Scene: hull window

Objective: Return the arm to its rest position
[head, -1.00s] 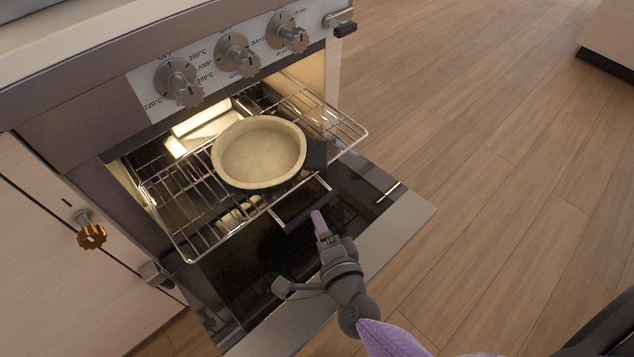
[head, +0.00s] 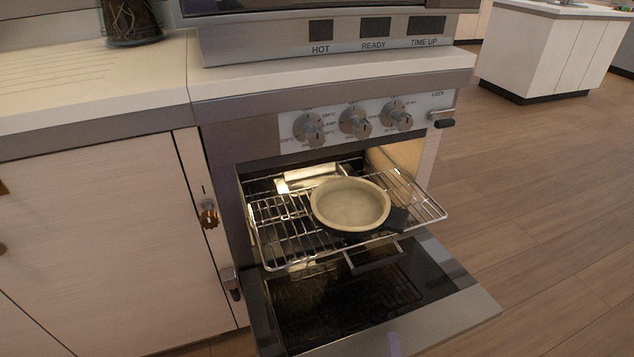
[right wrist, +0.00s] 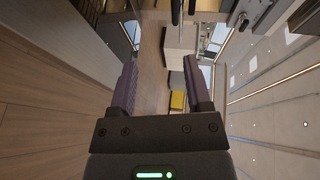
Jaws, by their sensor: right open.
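The rest of the right arm is hidden below the head view. My left gripper is in neither view. A round pan (head: 350,205) with a pale inside sits on the pulled-out wire rack (head: 285,245), apart from my gripper.
The oven door (head: 460,315) hangs open below the rack. Control knobs (head: 355,122) line the panel above. A cabinet (head: 100,240) adjoins on the left. Open wooden floor (head: 550,230) lies to the right, with a white island (head: 545,55) further back.

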